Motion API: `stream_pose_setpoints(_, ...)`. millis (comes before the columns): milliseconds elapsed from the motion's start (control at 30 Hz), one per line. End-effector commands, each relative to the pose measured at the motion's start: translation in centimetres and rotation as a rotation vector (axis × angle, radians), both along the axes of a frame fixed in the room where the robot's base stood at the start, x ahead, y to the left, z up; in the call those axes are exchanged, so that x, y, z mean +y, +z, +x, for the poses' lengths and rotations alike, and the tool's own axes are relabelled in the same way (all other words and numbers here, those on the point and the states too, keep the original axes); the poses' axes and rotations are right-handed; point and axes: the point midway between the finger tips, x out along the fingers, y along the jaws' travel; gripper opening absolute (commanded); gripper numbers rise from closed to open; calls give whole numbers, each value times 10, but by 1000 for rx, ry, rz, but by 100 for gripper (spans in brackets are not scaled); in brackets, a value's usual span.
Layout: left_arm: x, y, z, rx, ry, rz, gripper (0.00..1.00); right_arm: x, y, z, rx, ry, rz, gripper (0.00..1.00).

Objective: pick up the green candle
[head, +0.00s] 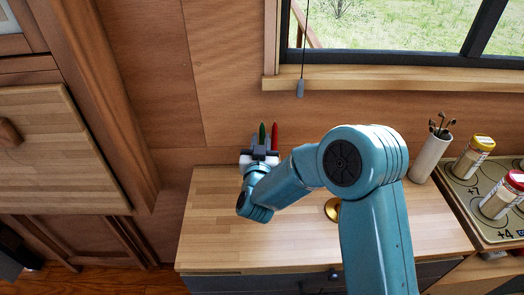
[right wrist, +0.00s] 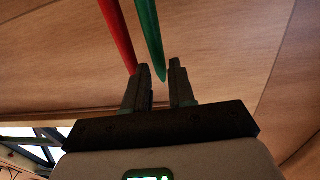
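The green candle (head: 262,132) stands at the back of the wooden counter, against the wall, beside the red candle (head: 275,134). My right gripper (head: 259,152) is in front of them and hides their lower parts. In the right wrist view, my right gripper (right wrist: 160,67) is open. The pointed end of the green candle (right wrist: 150,36) shows between its fingers, with a gap on the right. The red candle (right wrist: 118,38) runs just left of the green one, its end near the left finger. I cannot tell whether either candle touches a finger. My left gripper is out of view.
A round gold object (head: 332,209) sits on the counter (head: 215,235), partly behind my arm. At right are a white holder with utensils (head: 430,157) and jars (head: 473,158) on a stove-top. A cord (head: 302,60) hangs by the window. The counter's left part is clear.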

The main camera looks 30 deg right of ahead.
Motion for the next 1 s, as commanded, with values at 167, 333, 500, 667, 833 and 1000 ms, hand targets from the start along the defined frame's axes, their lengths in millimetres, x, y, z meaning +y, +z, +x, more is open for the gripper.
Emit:
stream_pose_setpoints(167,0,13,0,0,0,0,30,-18,4,26,1,-3,-1,24)
stream_pose_setpoints(333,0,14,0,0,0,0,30,-24,3,38,1,-2,-1,24)
stream_pose_setpoints(500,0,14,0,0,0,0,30,-24,2,38,1,-1,-1,24)
stream_pose_setpoints(667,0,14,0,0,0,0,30,-24,2,38,1,-1,-1,0)
stream_pose_setpoints(833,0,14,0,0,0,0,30,-24,2,38,1,-1,-1,0)
stream_pose_setpoints(1000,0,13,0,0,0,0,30,-24,6,38,-1,-1,0,0)
